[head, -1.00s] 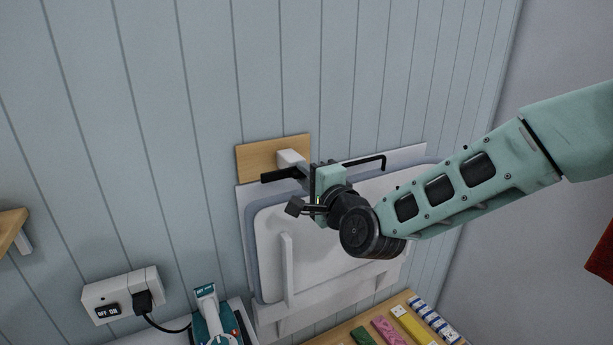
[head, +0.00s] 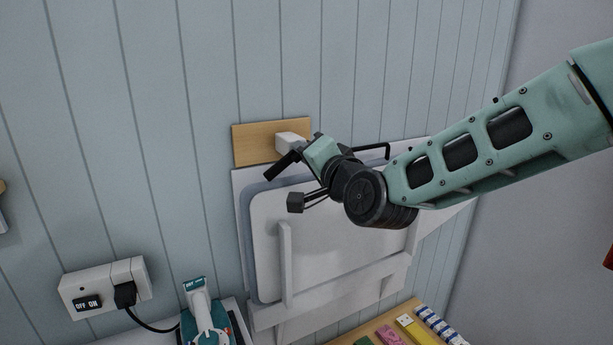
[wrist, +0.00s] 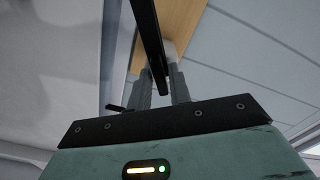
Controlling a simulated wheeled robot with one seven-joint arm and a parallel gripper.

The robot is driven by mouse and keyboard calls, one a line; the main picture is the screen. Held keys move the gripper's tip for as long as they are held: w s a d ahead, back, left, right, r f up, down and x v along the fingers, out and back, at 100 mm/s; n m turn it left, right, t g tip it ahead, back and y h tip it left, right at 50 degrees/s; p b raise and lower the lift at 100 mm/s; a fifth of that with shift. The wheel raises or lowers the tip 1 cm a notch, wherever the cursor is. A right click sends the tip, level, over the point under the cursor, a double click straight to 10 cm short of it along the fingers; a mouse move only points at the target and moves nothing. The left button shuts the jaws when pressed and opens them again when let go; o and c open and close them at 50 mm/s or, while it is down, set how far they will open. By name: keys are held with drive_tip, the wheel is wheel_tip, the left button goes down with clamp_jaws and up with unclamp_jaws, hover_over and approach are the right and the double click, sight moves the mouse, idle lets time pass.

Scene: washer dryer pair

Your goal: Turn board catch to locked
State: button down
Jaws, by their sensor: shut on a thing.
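The board catch is a white block (head: 292,141) on a wooden plate (head: 257,146), with a black bar (head: 284,164) as its handle. The bar slants down to the left in the head view. My gripper (head: 311,152) is at the catch, shut on the bar. In the wrist view the black bar (wrist: 149,35) runs between the two grey fingers (wrist: 160,82), with the wooden plate (wrist: 183,25) behind. My gripper hides part of the catch in the head view.
A white folded board (head: 310,230) stands against the panelled wall below the catch. A thin black hooked rod (head: 374,147) is at its top. A socket box (head: 104,287), a teal-and-white appliance (head: 205,320) and a wooden tray (head: 408,301) with coloured items are lower down.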

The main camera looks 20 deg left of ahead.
drive_tip(key=shift+f+n+b, duration=0.15)
drive_tip(key=shift+n+b, duration=5.1)
drive_tip(key=shift+n, duration=0.65)
drive_tip(key=c, duration=1.5)
unclamp_jaws()
drive_tip(key=shift+d, duration=0.1)
